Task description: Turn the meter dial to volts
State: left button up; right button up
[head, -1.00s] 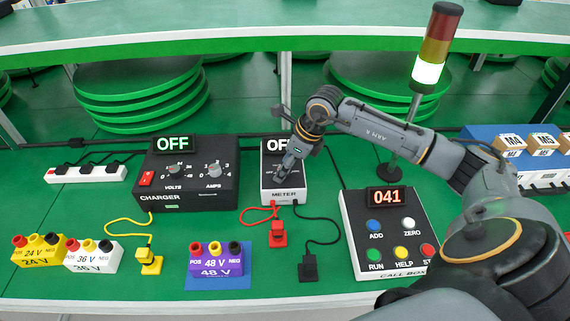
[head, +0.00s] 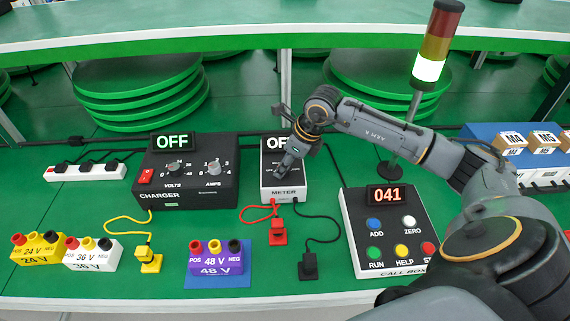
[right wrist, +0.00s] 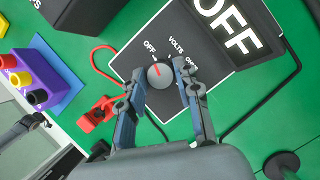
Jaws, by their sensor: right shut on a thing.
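The meter (head: 271,182) is a box with a dark face and a raised display (head: 271,143) that reads OFF. In the right wrist view, its round grey dial (right wrist: 160,76) has a red mark pointing towards the OFF label. The VOLTS and OHMS labels are printed to the right of OFF. My right gripper (right wrist: 161,72) is shut on the dial, one finger on each side. In the head view, the same gripper (head: 284,166) covers the dial. My left gripper is not in view.
The charger (head: 188,187) stands left of the meter, its display reading OFF. The call box (head: 358,235) is at the right, showing 041. A red plug (head: 278,236) and a black plug (head: 308,265) lie in front on cords. A purple 48 V block (head: 216,262) sits at the front.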

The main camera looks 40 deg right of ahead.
jog(key=m+h+b, duration=0.1)
jog(key=m, duration=0.1)
jog(key=m+h+b, duration=0.1)
jog(key=m+b, duration=0.1)
jog(key=m, duration=0.1)
jog(key=shift+a+f+m+t, duration=0.1)
jog(key=shift+a+m+t, duration=0.1)
jog(key=shift+m+t, duration=0.15)
jog(key=shift+m+h+b, duration=0.8)
jog(key=shift+m+b, duration=0.2)
jog(key=shift+m, duration=0.75)
jog(key=o, duration=1.1)
jog(key=shift+o, duration=0.2)
jog(key=shift+r, duration=0.25)
jog(key=v, duration=1.2)
jog(key=shift+a, duration=0.1)
